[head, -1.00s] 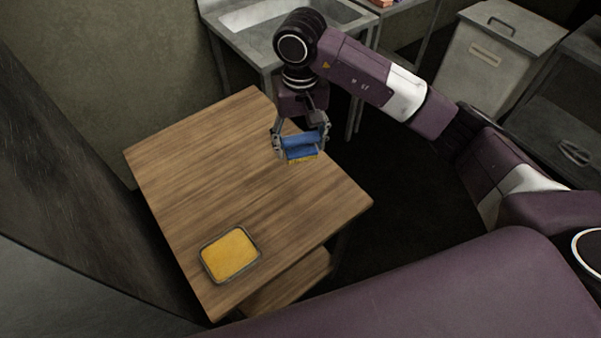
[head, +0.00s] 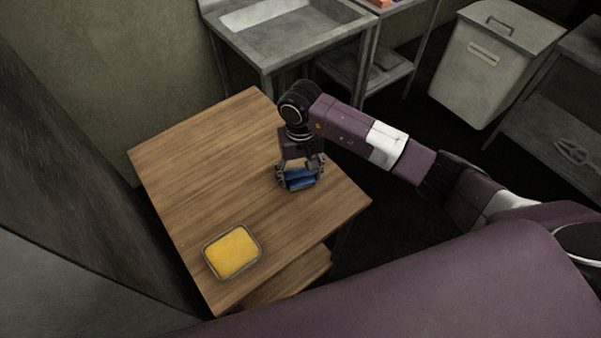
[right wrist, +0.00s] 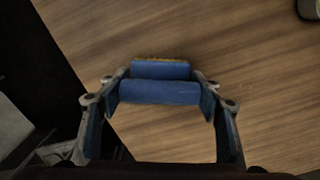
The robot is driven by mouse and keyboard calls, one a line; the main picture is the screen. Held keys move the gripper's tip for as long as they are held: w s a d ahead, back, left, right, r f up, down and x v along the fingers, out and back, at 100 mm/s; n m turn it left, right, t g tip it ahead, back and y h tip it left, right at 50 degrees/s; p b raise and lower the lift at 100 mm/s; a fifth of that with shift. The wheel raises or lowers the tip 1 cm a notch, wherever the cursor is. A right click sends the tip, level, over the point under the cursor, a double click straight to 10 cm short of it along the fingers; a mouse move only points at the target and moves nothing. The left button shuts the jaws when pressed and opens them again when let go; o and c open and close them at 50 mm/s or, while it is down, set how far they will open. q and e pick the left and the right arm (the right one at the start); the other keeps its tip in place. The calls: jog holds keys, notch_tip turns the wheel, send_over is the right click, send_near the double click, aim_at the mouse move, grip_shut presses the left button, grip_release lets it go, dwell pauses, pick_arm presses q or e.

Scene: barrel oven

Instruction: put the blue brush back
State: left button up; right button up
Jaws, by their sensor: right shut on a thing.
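The blue brush (head: 300,178) is between the fingers of my right gripper (head: 300,176), which is shut on it. The brush is at the right part of the wooden table (head: 190,165), low over or on the top; I cannot tell whether it touches. In the right wrist view the blue brush (right wrist: 160,91) lies across between the two fingers of the right gripper (right wrist: 160,95), with a thin yellow bristle edge on its far side. My left gripper is not in view.
A metal tray (head: 207,262) with a yellow filling (head: 233,251) sits at the table's near left corner. A metal sink (head: 290,25) stands behind the table, and a grey bin (head: 490,65) at the back right. The table's middle and left are clear.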

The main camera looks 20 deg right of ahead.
aim_at(301, 169)
jog(key=shift+f, duration=0.15)
jog(key=o, duration=1)
jog(key=shift+r, duration=0.35)
notch_tip(301, 169, up, 11)
jog(key=b, duration=0.3)
jog(key=shift+f, duration=0.2)
jog(key=shift+r, duration=0.55)
